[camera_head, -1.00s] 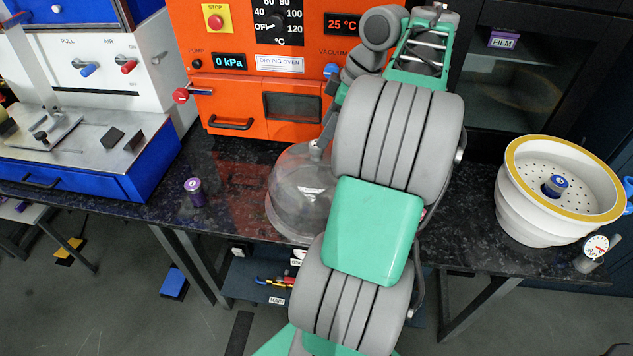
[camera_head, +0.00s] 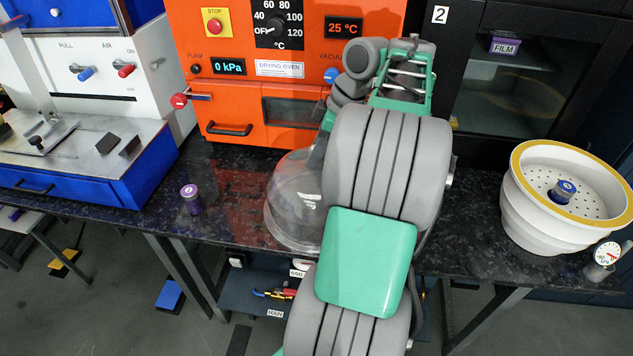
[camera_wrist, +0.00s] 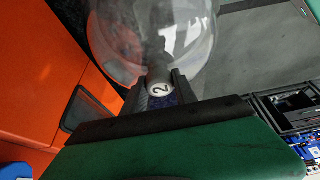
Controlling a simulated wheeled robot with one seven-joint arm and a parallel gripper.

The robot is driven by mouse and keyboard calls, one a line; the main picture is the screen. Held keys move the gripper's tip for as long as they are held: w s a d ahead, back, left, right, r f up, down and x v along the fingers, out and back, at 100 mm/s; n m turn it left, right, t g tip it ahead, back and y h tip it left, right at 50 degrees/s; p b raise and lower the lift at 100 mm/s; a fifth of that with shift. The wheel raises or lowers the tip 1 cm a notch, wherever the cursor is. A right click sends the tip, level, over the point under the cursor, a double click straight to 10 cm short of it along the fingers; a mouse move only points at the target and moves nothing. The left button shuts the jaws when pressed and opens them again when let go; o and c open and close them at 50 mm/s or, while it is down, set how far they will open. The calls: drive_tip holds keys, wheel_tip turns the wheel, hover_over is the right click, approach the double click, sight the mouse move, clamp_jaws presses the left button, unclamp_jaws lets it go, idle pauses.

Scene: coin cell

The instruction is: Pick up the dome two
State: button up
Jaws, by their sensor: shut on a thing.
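The dome two (camera_head: 290,208) is a clear, see-through bell in front of the orange oven, at the front part of the dark worktop. My arm covers its right side. In the wrist view the dome (camera_wrist: 112,35) fills the top middle, and its grey knob with a white label reading 2 sits between my fingers. My gripper (camera_wrist: 160,84) is shut on this knob. In the head view the fingers are mostly hidden behind my arm. I cannot tell whether the rim touches the worktop.
The orange drying oven (camera_head: 285,75) stands close behind. A purple-labelled jar (camera_head: 191,199) stands left of the dome. A white perforated basin (camera_head: 528,222) with a yellow rim holds another small jar (camera_head: 564,190). A blue-based machine (camera_head: 110,190) is at left.

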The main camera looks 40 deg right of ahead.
clamp_jaws()
idle(0.8)
